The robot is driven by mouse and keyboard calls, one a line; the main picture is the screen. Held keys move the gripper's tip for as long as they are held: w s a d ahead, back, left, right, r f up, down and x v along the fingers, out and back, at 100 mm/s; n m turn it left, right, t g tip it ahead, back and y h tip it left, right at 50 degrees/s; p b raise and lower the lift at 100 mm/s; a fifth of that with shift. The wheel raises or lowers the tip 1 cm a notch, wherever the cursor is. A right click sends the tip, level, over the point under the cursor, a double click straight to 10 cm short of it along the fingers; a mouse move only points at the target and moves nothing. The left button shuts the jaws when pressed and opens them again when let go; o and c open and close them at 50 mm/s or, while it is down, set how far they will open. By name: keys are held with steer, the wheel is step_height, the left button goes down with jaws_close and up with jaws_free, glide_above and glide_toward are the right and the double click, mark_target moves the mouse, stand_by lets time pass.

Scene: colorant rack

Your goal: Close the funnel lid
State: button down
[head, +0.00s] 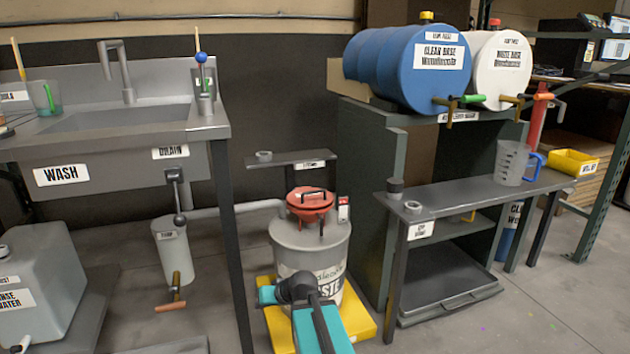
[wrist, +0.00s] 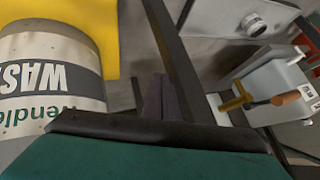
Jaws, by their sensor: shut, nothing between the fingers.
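The red funnel (head: 310,208) sits on top of the grey waste drum (head: 312,247). Its round red lid (head: 309,195) with a dark handle appears to lie flat over the funnel; I cannot tell whether it is fully seated. In the wrist view the drum (wrist: 45,85) shows upside down at the left, while the funnel and lid are out of view. My gripper (wrist: 160,95) is shut and empty, its dark fingers apart from the drum. In the head view my teal arm is low in front of the drum, below the lid; the fingertips cannot be made out there.
The drum stands on a yellow base (head: 362,320). A grey pipe (head: 238,210) runs to it from the sink side. A table leg (head: 230,260) stands left, and a bench (head: 470,200) right. A small shelf (head: 285,160) is behind. Floor at front right is clear.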

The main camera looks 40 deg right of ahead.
steer(key=s+a+f+g+y+p, duration=0.1)
steer(key=s+a+f+g+y, duration=0.3)
steer(key=a+f, duration=0.75)
steer(key=s+a+f+g, duration=0.2)
steer(key=s+a+f, duration=0.2)
steer(key=s+a, duration=0.1)
steer(key=s+a+f+g+p, duration=0.1)
steer(key=s+a+f+g, duration=0.1)
steer(key=s+a+f, duration=0.2)
steer(key=s+a+f+g+p, duration=0.1)
steer(key=s+a+f, duration=0.2)
steer(key=s+a, duration=0.4)
steer(key=shift+s+a+f+g+y, duration=0.15)
steer(key=shift+s+f+g, duration=0.05)
steer(key=shift+s, duration=0.55)
steer(key=shift+s+a+f+g+y, duration=0.1)
steer(key=shift+s+f+g+y, duration=0.1)
steer(key=shift+s, duration=0.5)
steer(key=s+a+f+g, duration=0.1)
steer(key=s, duration=0.3)
steer(key=s+a+f+g, duration=0.1)
steer(key=s+a, duration=0.1)
steer(key=s, duration=0.2)
steer(key=s+a+f+g+p, duration=0.1)
steer(key=s+a, duration=0.1)
steer(key=s, duration=0.3)
steer(key=shift+a+f+g, duration=0.15)
steer(key=shift+f+g, duration=0.2)
steer(key=shift+g, duration=0.05)
